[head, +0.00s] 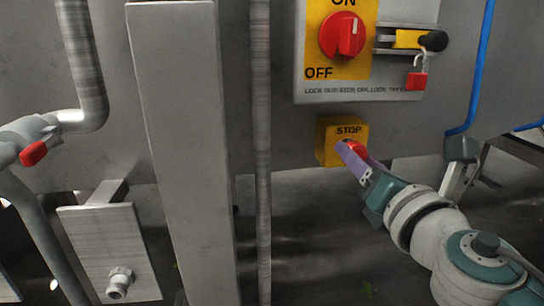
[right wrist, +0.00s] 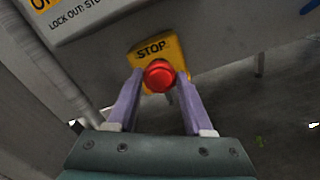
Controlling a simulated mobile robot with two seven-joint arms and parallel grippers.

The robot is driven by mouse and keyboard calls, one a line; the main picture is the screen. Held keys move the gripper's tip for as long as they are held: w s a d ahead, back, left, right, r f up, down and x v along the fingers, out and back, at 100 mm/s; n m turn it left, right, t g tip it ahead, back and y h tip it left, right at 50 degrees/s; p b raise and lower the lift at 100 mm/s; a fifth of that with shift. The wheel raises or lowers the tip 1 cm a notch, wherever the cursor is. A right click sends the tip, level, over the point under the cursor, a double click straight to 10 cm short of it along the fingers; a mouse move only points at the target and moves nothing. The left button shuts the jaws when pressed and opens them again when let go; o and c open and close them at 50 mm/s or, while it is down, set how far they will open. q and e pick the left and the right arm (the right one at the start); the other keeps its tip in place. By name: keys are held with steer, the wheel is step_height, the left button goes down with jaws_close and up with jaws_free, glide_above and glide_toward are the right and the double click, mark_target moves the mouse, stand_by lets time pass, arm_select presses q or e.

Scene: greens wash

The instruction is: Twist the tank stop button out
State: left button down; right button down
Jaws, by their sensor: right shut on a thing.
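The tank stop button (right wrist: 159,76) is a red round knob on a yellow box marked STOP (head: 328,143). In the head view its red edge (head: 357,149) shows beside my gripper's fingers. My right gripper (head: 350,152) reaches it from the lower right. In the right wrist view the two purple fingers (right wrist: 158,84) stand on either side of the red knob, and the gripper is shut on it. Whether the button is pushed in or out cannot be told. My left gripper is not in view.
Above the stop box is a grey panel with a red ON/OFF switch (head: 342,35) and a red padlock (head: 416,80). A grey upright post (head: 185,150) and a thin pipe (head: 261,150) stand left of it. A red-handled valve (head: 33,153) is at far left. A blue hose (head: 478,80) runs down the right.

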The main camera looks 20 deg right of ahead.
steer(key=shift+m+b, duration=0.6)
steer(key=shift+m, duration=1.7)
steer(key=shift+c, duration=1.6)
jaws_free()
steer(key=shift+s, duration=0.1)
steer(key=b+v, duration=0.2)
steer(key=v, duration=0.7)
steer(key=shift+s+a, duration=0.15)
steer(key=shift+s, duration=0.2)
